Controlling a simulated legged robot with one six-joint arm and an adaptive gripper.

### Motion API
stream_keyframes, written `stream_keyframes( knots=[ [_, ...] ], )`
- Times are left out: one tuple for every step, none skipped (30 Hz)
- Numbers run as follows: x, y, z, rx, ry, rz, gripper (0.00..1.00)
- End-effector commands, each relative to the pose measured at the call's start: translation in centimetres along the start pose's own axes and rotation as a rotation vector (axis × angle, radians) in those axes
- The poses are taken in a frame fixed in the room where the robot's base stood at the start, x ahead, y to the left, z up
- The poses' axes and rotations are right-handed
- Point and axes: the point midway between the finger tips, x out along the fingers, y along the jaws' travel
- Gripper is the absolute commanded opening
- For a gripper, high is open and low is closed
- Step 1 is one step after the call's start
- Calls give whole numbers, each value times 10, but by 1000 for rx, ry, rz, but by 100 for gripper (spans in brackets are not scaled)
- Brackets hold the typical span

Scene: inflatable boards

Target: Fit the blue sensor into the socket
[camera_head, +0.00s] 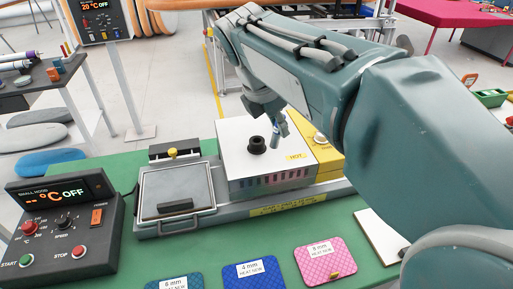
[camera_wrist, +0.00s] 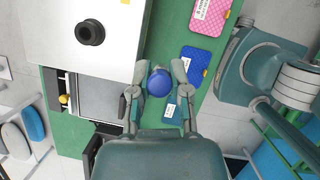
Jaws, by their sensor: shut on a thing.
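My gripper (camera_wrist: 159,76) is shut on the blue sensor (camera_wrist: 159,84), whose round blue end shows between the two fingers in the wrist view. In the head view the sensor (camera_head: 283,129) hangs below my gripper (camera_head: 272,118), a little tilted. The black round socket (camera_head: 256,145) stands on the top of a white box (camera_head: 235,165). It also shows in the wrist view (camera_wrist: 90,32), up and left of the sensor. The sensor is apart from the socket, to its right in the head view. Its height above the box is hard to tell.
A control panel (camera_head: 62,225) with buttons stands at the left. Pink (camera_head: 325,262), blue (camera_head: 253,277) and teal (camera_head: 174,282) labelled pads lie on the green bench front.

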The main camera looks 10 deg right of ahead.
Motion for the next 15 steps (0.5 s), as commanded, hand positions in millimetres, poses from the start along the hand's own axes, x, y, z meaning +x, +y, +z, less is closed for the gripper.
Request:
stream_keyframes(
  knots=[
    [0,0,-1,-94,-25,38,0],
    [-1,1,-1,-152,-41,62,0],
    [-1,2,-1,-228,-61,94,0],
    [-1,2,-1,-281,-75,120,0],
    [-1,3,-2,-335,-90,143,0],
    [-1,4,-2,-398,-108,175,0],
    [-1,5,-2,-440,-119,197,0],
    [-1,6,-2,-480,-130,217,0],
    [-1,6,-2,-524,-141,241,0],
    [-2,7,-2,-553,-149,257,0],
    [-2,8,-3,-578,-156,270,0],
    [-2,8,-3,-603,-162,285,0],
    [-2,8,-3,-618,-165,292,0],
    [-2,9,-3,-629,-168,299,0],
    [-1,11,-3,-640,-171,305,0]
  ],
)
